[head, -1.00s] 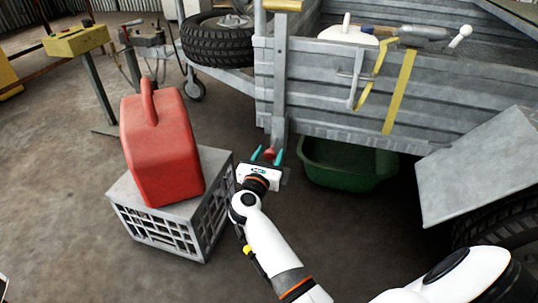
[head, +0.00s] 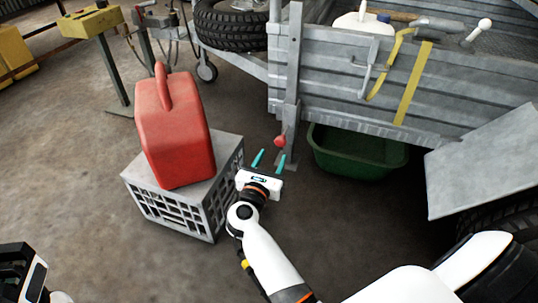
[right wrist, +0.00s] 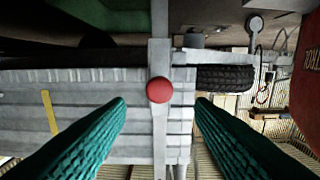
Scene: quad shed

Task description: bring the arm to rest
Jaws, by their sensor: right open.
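My right gripper (head: 270,160) is open and empty, with its two teal fingers apart, beside the crate. A red knob (head: 280,141) on the trailer's grey post (head: 293,75) is just beyond the fingertips and apart from them. In the right wrist view the red knob (right wrist: 159,90) shows centred between the open teal fingers, farther off than the tips. A black and white part of my left arm's end (head: 22,275) shows at the bottom left corner; its jaws cannot be made out.
A red fuel can (head: 175,130) stands on a grey crate (head: 225,180) left of my right gripper. A green tub (head: 350,153) is under the trailer (head: 340,95). A grey sloping panel (head: 485,160) stands at right. The floor at lower left is clear.

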